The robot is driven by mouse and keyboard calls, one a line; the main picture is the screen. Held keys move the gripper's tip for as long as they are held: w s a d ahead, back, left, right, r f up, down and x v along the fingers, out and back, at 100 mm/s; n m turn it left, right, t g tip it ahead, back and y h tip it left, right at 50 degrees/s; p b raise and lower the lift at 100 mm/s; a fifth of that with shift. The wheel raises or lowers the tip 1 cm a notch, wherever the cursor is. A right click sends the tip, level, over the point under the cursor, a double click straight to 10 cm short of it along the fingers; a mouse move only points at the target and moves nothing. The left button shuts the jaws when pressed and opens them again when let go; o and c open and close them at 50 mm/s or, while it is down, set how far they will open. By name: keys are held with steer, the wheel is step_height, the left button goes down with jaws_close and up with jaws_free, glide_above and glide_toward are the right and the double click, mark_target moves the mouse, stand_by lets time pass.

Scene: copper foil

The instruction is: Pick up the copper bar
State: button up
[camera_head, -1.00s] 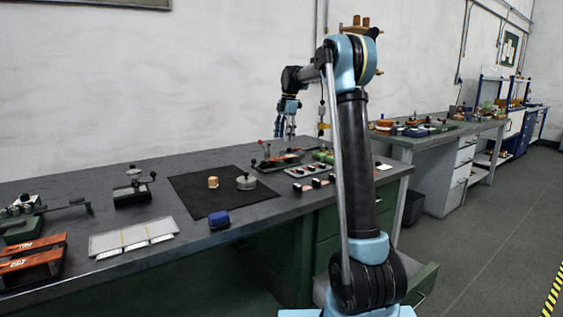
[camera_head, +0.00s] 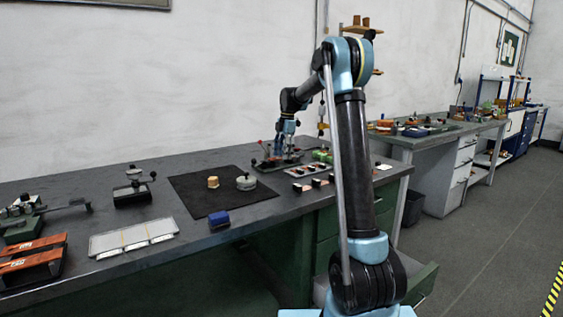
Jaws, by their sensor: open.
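My gripper (camera_head: 283,151) points down at the back of the workbench, low over a dark fixture (camera_head: 268,163) with a red-knobbed lever. Its jaws are open, and the fingers are small in view and partly blend with the fixture. I cannot make out for certain which thing is the copper bar. Small reddish-brown pieces show around the fixture, close to the fingers, but their shape is too small to tell. Whether the fingers touch anything is unclear.
A black mat (camera_head: 246,203) holds a tan block (camera_head: 213,182) and a round grey weight (camera_head: 246,182). Trays with small parts (camera_head: 303,187) and green items (camera_head: 322,156) lie near the fixture. The wall is close behind.

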steer(key=shift+c, duration=0.6)
steer(key=c, duration=1.2)
step_height(320, 180, up, 10)
